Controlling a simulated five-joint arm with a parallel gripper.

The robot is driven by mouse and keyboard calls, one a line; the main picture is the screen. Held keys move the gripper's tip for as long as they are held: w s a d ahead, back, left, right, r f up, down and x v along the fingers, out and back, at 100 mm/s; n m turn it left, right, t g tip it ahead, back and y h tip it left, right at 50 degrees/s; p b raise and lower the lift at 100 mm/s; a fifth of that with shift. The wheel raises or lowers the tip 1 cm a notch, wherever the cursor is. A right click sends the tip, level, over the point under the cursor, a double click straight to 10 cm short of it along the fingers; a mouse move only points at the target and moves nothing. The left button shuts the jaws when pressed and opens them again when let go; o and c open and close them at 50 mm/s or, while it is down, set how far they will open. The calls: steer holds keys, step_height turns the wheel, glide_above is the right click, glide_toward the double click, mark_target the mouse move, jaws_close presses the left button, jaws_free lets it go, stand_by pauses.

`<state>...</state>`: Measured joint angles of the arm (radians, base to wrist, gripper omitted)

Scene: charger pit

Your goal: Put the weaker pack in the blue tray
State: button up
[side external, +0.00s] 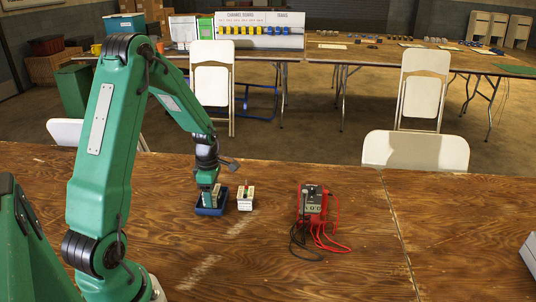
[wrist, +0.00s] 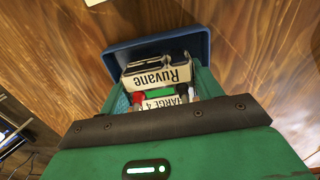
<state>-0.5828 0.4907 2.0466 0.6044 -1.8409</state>
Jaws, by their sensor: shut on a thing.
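The blue tray (side external: 211,211) lies on the wooden table under my arm. My gripper (side external: 208,193) points down over it, its fingertips low at the tray. In the wrist view, my gripper (wrist: 160,90) is shut on a battery pack (wrist: 158,75) with a cream label reading "Ruvane" and red and black terminals. The pack is over or in the blue tray (wrist: 198,40); I cannot tell if it touches the tray floor. A second pack (side external: 245,200), pale, with small terminals on top, stands upright just right of the tray. No charge reading is visible on either pack.
A red multimeter (side external: 313,200) with red and black leads (side external: 322,237) lies right of the second pack. A white chair (side external: 415,150) stands behind the table. A long table with labelled board (side external: 260,30) is at the back.

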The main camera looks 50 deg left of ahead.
steer(key=shift+f, duration=0.1)
steer(key=o, duration=1)
steer(key=shift+c, duration=0.2)
step_height(320, 180, up, 12)
steer(key=shift+d, duration=0.1)
stand_by(0.4)
